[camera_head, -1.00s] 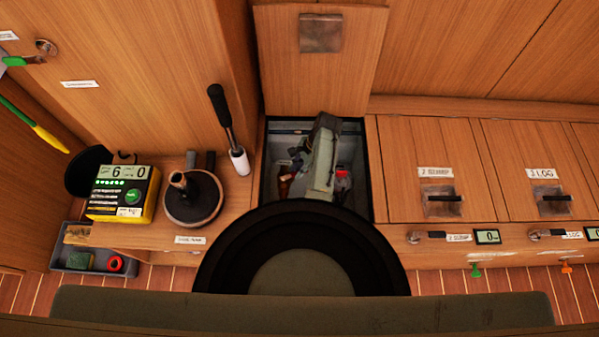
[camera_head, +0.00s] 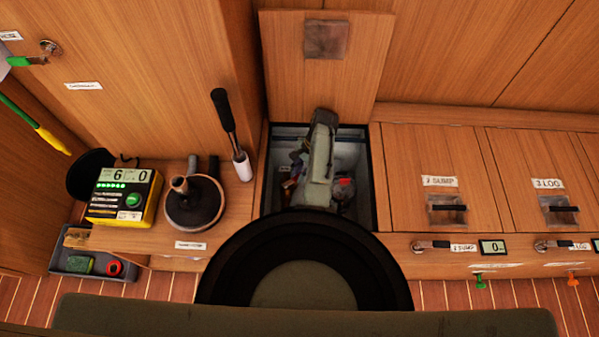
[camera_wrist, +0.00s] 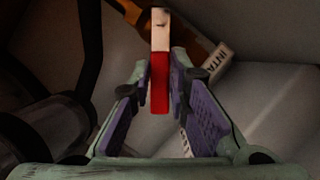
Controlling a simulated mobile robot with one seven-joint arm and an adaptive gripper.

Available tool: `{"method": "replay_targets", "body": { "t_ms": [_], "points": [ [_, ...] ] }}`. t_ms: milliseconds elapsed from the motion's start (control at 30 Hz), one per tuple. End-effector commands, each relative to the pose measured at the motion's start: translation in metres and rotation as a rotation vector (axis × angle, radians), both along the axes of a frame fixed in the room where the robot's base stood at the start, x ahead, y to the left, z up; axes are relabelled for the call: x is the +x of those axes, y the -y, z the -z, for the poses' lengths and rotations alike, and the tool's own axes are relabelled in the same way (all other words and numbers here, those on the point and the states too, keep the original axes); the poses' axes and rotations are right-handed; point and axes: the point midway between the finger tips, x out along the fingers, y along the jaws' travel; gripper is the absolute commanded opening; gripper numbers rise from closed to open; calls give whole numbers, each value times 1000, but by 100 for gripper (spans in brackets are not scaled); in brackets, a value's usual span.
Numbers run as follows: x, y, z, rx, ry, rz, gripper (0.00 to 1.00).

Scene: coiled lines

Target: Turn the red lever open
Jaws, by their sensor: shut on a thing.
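The red lever (camera_wrist: 160,92) stands in the middle of the wrist view, a narrow red bar with a pale upper end. My gripper (camera_wrist: 162,72) has its two purple-padded fingers on either side of the red part and is shut on it. In the head view my arm reaches down into the open compartment (camera_head: 368,205). A small red spot (camera_head: 345,181) shows there to the right of my arm, but I cannot tell whether it is the lever. My fingertips are hidden in that view.
An orange-brown part with a white label (camera_wrist: 217,63) lies behind the lever. Dark hoses run along the left of the wrist view. The raised lid (camera_head: 285,65) stands behind the compartment. A yellow-black meter (camera_head: 124,195) and a winch (camera_head: 195,203) stand left; closed lids are right.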

Motion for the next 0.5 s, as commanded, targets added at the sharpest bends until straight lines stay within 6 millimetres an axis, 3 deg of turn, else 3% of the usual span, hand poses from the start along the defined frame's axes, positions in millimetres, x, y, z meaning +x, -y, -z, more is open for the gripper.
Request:
{"method": "replay_targets", "body": {
  "t_ms": [300,500],
  "points": [
    [1,0,0,0,2,2,36],
    [0,0,0,1,1,2,37]
  ]
}}
